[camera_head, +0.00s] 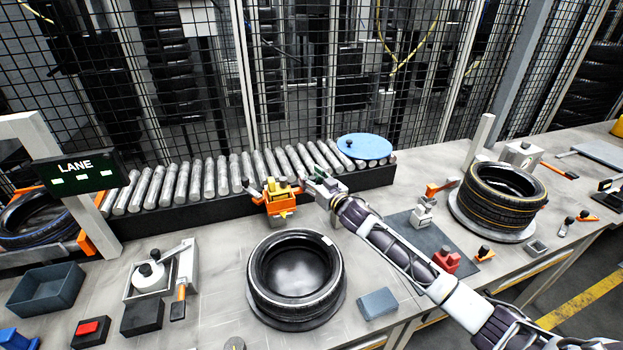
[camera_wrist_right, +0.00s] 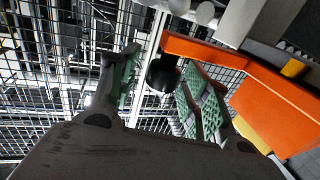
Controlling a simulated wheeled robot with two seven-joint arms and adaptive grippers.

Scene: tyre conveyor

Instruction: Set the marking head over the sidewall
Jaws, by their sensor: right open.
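An orange-and-yellow device (camera_head: 280,204), which looks like the marking head, stands at the front edge of the roller conveyor, behind the near tyre. The near tyre (camera_head: 258,283) lies flat on a round plate with its sidewall facing up. My right gripper (camera_head: 312,180) is just right of the orange device. In the right wrist view my right gripper (camera_wrist_right: 158,80) has its green-padded fingers apart, with a dark round knob (camera_wrist_right: 162,74) showing between them; contact cannot be told. Orange parts (camera_wrist_right: 275,105) fill that view's right side. My left gripper is not in view.
The roller conveyor (camera_head: 207,182) runs along the back, with a blue disc (camera_head: 364,147) at its right end. A second tyre (camera_head: 500,193) lies at right. A grey-blue block (camera_head: 377,303) sits right of the near tyre. A red-button box (camera_head: 88,330) stands front left.

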